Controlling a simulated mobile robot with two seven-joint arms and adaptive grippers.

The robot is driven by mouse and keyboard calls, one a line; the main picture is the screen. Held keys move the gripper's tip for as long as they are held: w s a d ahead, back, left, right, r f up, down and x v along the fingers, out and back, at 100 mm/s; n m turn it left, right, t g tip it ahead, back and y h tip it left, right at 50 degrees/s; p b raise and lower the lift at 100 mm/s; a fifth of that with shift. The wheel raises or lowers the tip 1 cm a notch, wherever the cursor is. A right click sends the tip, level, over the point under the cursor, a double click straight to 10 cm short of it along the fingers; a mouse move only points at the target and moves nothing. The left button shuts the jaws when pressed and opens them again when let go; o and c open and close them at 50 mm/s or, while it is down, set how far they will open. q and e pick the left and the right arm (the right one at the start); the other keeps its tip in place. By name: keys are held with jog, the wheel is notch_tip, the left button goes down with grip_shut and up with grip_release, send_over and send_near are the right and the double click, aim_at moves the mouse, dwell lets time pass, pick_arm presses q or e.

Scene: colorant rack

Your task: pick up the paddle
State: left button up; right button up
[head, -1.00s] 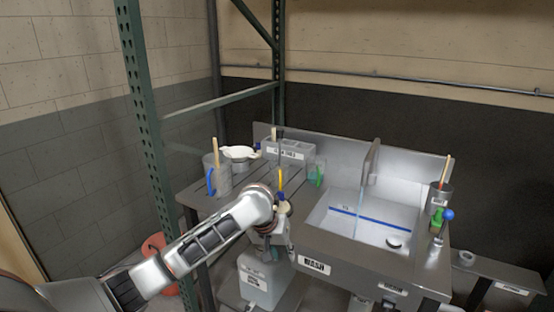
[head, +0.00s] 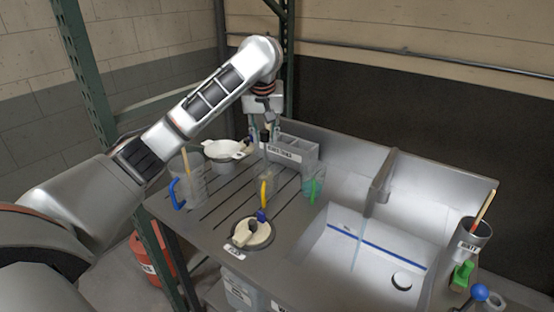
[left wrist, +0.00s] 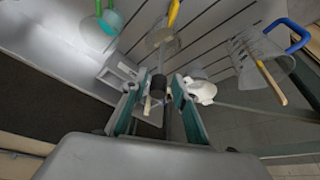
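A thin upright tool with a dark handle (left wrist: 157,85), possibly the paddle, stands in the clear yellow-handled beaker (head: 267,182). The beaker also shows in the left wrist view (left wrist: 162,36). A wooden stick (head: 186,162) leans in the clear blue-handled beaker (head: 190,187); I cannot tell for certain which tool is the paddle. My left gripper (head: 263,135) is above the back of the slotted drainboard, pointing down. In the left wrist view its fingers (left wrist: 156,92) are apart, on either side of the dark handle, with gaps visible. My right gripper is not in view.
A green-handled beaker (head: 313,184) and a grey divided bin (head: 292,150) stand close to the left gripper. White bowls (head: 224,150) are behind. A round white-lidded item (head: 252,233) is at the front edge. The sink (head: 345,250) and a tool cup (head: 468,246) are to the right.

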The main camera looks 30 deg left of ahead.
aim_at(265, 146)
pick_arm(q)
jog(key=shift+w+a, duration=0.15)
jog(key=shift+w, duration=0.1)
jog(key=shift+a+f, duration=0.25)
jog(key=shift+f, duration=0.65)
jog(key=shift+x, duration=2.65)
jog(key=shift+w+d, duration=0.1)
grip_shut()
